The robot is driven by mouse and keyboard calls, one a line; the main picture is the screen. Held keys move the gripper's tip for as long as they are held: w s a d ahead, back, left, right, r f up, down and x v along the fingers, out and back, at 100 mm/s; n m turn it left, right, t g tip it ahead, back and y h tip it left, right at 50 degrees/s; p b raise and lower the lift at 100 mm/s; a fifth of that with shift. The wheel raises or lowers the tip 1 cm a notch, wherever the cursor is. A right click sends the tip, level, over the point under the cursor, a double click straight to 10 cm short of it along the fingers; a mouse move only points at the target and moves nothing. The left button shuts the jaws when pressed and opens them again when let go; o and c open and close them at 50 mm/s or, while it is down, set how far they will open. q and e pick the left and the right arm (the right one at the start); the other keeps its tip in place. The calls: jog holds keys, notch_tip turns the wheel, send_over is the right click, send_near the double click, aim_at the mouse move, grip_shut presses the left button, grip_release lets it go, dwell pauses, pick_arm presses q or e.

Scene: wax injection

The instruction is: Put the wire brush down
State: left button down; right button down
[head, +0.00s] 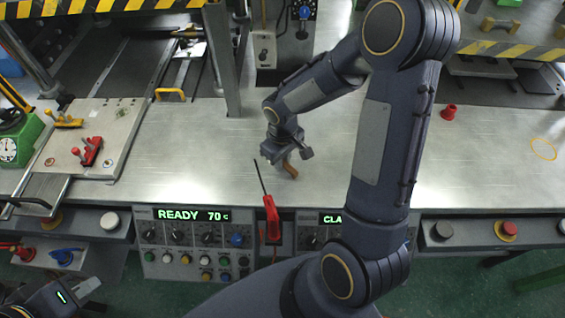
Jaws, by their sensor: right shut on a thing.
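My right gripper (286,160) points down over the middle of the steel bench and is shut on the wire brush (290,169). Only a small brown part of the brush shows below the fingers; the rest is hidden by the gripper. The brush is at or just above the bench top; I cannot tell whether it touches. My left gripper (88,287) is at the lower left corner, low in front of the bench, partly cut off, and its jaws are not clear.
A red-handled screwdriver (271,217) shows left of the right gripper, its handle over the bench's front edge. A mould plate (105,120) with red and yellow clamps lies at left. A red cup-like part (449,112) stands at right. The bench (190,150) left of the gripper is clear.

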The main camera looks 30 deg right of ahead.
jog(key=shift+r, duration=0.15)
jog(key=c, duration=1.4)
grip_release()
notch_tip(320, 180, up, 11)
jog(key=s+a+r+m+t+y, duration=0.1)
jog(key=s+r+t, duration=0.1)
jog(key=s, duration=0.3)
jog(key=s+a+r+m+t+y, duration=0.1)
jog(key=s+a+r+m, duration=0.1)
jog(key=s, duration=0.4)
jog(key=s+a+r+m+t+y, duration=0.1)
jog(key=s+r+t, duration=0.1)
jog(key=s, duration=0.3)
jog(key=shift+s+a+r+t+y, duration=0.1)
jog(key=shift+s+r+t+y, duration=0.1)
jog(key=shift+r, duration=0.15)
jog(key=shift+s+a+r+t+y, duration=0.1)
jog(key=shift+r+y, duration=0.1)
jog(key=shift+r, duration=0.15)
